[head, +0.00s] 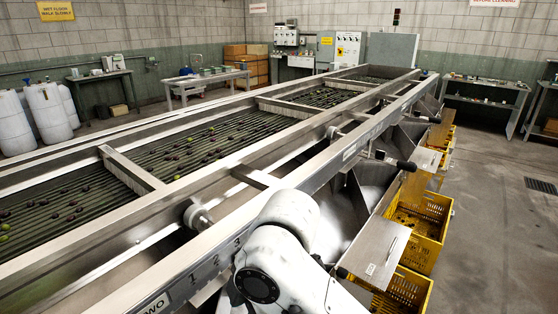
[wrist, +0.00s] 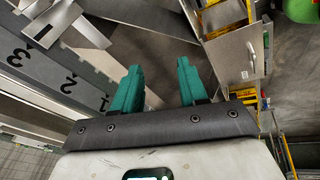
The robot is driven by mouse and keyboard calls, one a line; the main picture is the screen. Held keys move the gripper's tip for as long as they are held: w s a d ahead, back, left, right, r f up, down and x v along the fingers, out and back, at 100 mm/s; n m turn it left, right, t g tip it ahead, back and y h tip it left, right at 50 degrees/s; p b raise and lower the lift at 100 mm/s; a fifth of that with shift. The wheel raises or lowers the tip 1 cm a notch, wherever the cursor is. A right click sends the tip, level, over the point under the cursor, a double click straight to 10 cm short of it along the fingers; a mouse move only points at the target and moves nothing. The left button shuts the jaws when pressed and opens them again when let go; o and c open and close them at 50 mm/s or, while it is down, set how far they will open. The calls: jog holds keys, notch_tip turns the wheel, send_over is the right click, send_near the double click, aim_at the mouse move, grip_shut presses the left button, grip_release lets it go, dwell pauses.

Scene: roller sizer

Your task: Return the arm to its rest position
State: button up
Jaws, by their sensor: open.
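My gripper (wrist: 157,84) shows in the wrist view with its two green fingers apart and nothing between them. It is beside the sizer frame, whose numbered rail (wrist: 68,76) runs along the left of the wrist view. In the head view my white arm reaches up at the bottom centre, in front of the near side rail of the roller sizer (head: 255,182). My gripper itself does not show in the head view.
Metal chutes (head: 375,240) and yellow crates (head: 420,225) line the sizer's right side, close to my arm. Dark fruits lie on the rollers (head: 190,150). A shelf table (head: 485,95) stands at the back right. The floor (head: 490,220) right of the crates is clear.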

jog(key=s+d+f+m+t+y, duration=0.1)
jog(key=s+d+f+m, duration=0.3)
jog(key=d+f+m, duration=0.3)
jog(key=s+d+f+m+t, duration=0.1)
jog(key=s+d+f+m, duration=0.2)
jog(key=d+f+m, duration=0.4)
jog(key=s+d+f+m+h, duration=0.2)
jog(key=s+d+f+m, duration=0.2)
jog(key=s+d, duration=0.5)
jog(key=s+d+f+m+g+h, duration=0.1)
jog(key=s+d+f+m+h, duration=0.2)
jog(key=s+d+m, duration=0.3)
jog(key=s+d+f, duration=0.1)
jog(key=s+d, duration=0.3)
jog(key=shift+f, duration=0.25)
